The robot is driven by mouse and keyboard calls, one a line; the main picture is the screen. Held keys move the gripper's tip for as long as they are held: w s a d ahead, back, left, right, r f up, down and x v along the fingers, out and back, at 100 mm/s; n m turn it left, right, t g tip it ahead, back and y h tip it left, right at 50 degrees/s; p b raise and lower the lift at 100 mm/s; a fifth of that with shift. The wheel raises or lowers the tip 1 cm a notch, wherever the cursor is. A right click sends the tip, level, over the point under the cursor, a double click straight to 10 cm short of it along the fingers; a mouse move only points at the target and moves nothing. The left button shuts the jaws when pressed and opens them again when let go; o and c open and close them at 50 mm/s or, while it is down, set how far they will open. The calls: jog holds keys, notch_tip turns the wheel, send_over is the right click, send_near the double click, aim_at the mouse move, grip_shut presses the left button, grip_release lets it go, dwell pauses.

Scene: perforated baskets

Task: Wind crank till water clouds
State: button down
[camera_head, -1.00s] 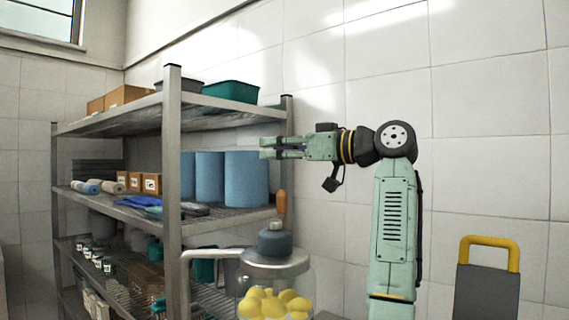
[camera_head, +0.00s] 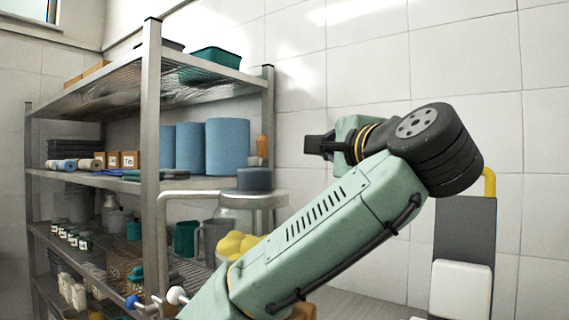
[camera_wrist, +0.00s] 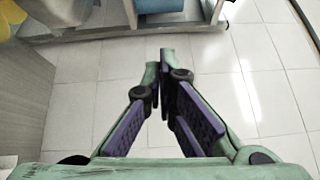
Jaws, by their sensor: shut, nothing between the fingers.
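In the head view a crank with an upright orange-brown handle (camera_head: 262,147) stands over a blue-grey hub (camera_head: 255,179). The hub sits on a metal lid (camera_head: 268,200) above a clear jar. My arm hides much of the jar, and I cannot make out any water. My gripper (camera_wrist: 160,66) shows in the wrist view with its fingers together and empty, above bare floor tiles. In the head view its fingers are hidden; my wrist is right of the crank handle, apart from it.
A metal shelf rack (camera_head: 151,110) stands at left with blue cylinders (camera_head: 227,147), a teal bin (camera_head: 206,66) and small boxes. A bent metal pipe (camera_head: 175,196) runs beside the jar. A grey panel with a yellow handle (camera_head: 489,182) stands at right. Tiled wall lies behind.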

aim_at(259, 149)
jog(key=w+a+p, duration=0.4)
jog(key=w+a, duration=0.2)
jog(key=w, duration=0.3)
jog(key=shift+a+m+p, duration=0.3)
jog(key=shift+a+p, duration=0.05)
jog(key=shift+p, duration=0.05)
jog(key=shift+f, duration=0.1)
